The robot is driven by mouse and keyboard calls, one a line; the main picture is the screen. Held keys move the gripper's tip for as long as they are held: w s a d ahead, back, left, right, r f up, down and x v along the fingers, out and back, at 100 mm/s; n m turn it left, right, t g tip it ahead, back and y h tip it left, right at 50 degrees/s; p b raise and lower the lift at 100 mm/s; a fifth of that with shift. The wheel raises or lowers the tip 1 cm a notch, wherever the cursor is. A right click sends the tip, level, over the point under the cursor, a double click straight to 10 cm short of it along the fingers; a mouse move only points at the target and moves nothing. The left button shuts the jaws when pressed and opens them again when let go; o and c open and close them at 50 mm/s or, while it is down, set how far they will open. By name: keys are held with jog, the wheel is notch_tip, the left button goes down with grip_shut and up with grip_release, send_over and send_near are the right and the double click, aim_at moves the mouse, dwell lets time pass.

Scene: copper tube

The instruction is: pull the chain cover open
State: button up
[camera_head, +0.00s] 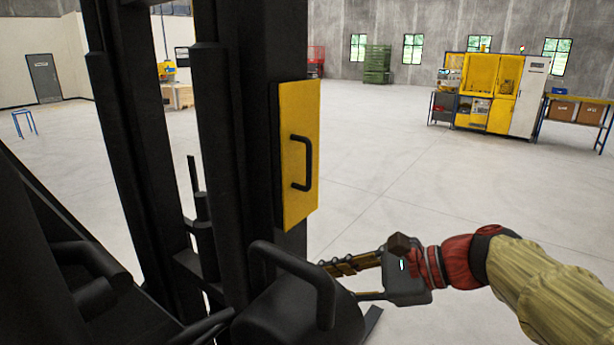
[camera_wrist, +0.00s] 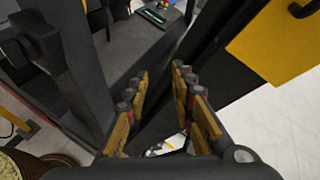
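The chain cover is a yellow panel (camera_head: 299,190) on the side of a black mast, upright, with a black bar handle (camera_head: 307,163) on its face. The panel looks flush with the mast. My gripper (camera_head: 335,279) is below and to the right of the panel, apart from it, pointing left. In the wrist view my gripper (camera_wrist: 160,76) has its two fingers spread with nothing between them. There the yellow cover (camera_wrist: 272,46) fills the upper right, and part of its handle (camera_wrist: 303,8) shows at the corner, outside the fingers.
The black mast (camera_head: 234,150) and a rounded black body with a looped bar (camera_head: 322,285) stand close to the left of my gripper. The floor (camera_head: 400,160) to the right of the cover is clear. A yellow machine (camera_head: 492,90) stands far off.

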jog(key=w+d+r+m+t+y+p, duration=0.25)
jog(key=w+r+p, duration=0.2)
jog(key=r, duration=0.55)
jog(key=w+d+r+m+t+y+p, duration=0.1)
jog(key=w+d+r+m+y+p, duration=0.25)
jog(key=r, duration=0.55)
jog(key=h, duration=0.2)
send_over(309, 183)
jog(key=shift+w+r+p, duration=0.1)
jog(key=shift+w+p, duration=0.2)
jog(key=shift+w, duration=0.05)
jog(key=c, duration=0.3)
grip_shut()
jog(key=shift+r, duration=0.1)
